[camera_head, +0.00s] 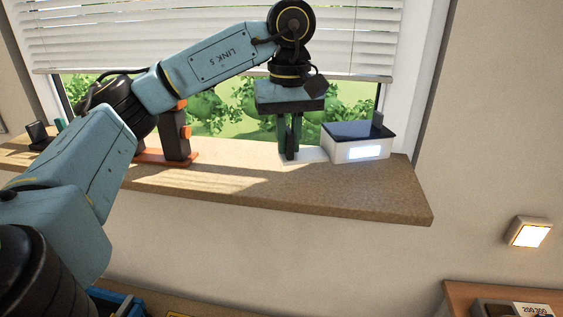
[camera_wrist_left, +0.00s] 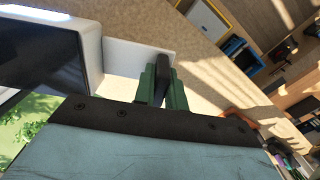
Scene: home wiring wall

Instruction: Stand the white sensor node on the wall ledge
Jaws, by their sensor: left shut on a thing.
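The white sensor node (camera_head: 358,148) has a dark top panel and a lit window in its front. It is upright over the right part of the brown ledge (camera_head: 375,193) and looks to be resting there. A flat white plate (camera_head: 305,155) extends from its left side. My left gripper (camera_head: 290,148) points down over this plate, shut on a dark upright tab. The left wrist view shows the black tab (camera_wrist_left: 161,72) between the green fingers, with the white plate (camera_wrist_left: 125,57) and node wall (camera_wrist_left: 88,45) beside it. My right gripper is not in view.
An orange-and-black stand (camera_head: 178,145) is on the ledge to the left, behind my arm. A window with blinds (camera_head: 170,35) is behind. The ledge ends at right, near the node. A lit wall lamp (camera_head: 530,232) and a wooden surface (camera_head: 490,292) are lower right.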

